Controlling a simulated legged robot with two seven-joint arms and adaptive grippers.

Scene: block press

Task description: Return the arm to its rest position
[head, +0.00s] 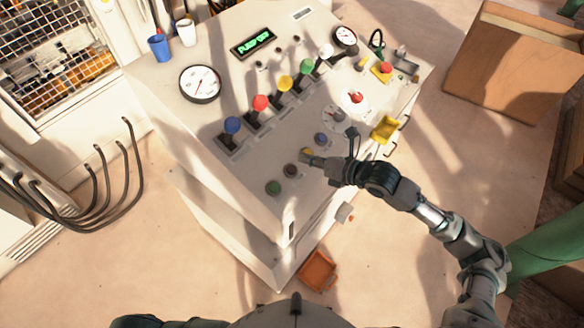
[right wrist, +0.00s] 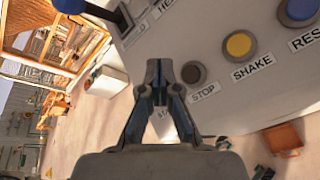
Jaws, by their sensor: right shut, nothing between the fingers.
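My right arm reaches in from the right in the head view. My right gripper (head: 313,159) is shut and empty over the front of the grey control panel (head: 232,185), near the row of round buttons. In the right wrist view its fingertips (right wrist: 160,84) meet and partly hide the START label. There a dark STOP button (right wrist: 193,72), a yellow SHAKE button (right wrist: 238,45) and a blue RESET button (right wrist: 298,10) show. A green button (head: 273,187) shows in the head view. Whether the fingers touch the panel is unclear. My left gripper is not in view.
Coloured lever knobs, such as the red one (head: 260,102), stand up across the panel. Two cups (head: 159,47) stand at its back left. An orange bin (head: 318,270) is on the floor in front. A cardboard box (head: 505,75) stands at the right.

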